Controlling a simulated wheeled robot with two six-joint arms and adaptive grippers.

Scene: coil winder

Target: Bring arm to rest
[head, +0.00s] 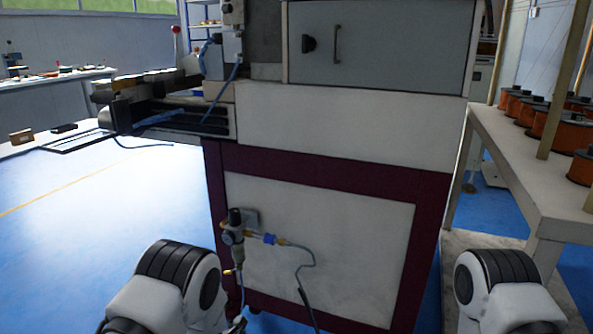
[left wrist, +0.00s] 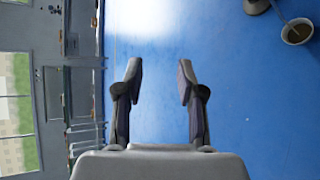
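My left gripper (left wrist: 158,82) shows in the left wrist view with its two fingers apart and nothing between them. It hangs over bare blue floor, and the picture there is turned on its side. In the head view only links of my two arms show at the bottom left and bottom right. Neither gripper can be seen there. My right gripper is out of view.
The coil winder (head: 320,230), a white cabinet with a dark red frame, stands close ahead. A table (head: 530,180) with orange spools (head: 560,128) is at the right. Open blue floor (head: 90,225) lies to the left. A bucket (left wrist: 297,32) stands on the floor.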

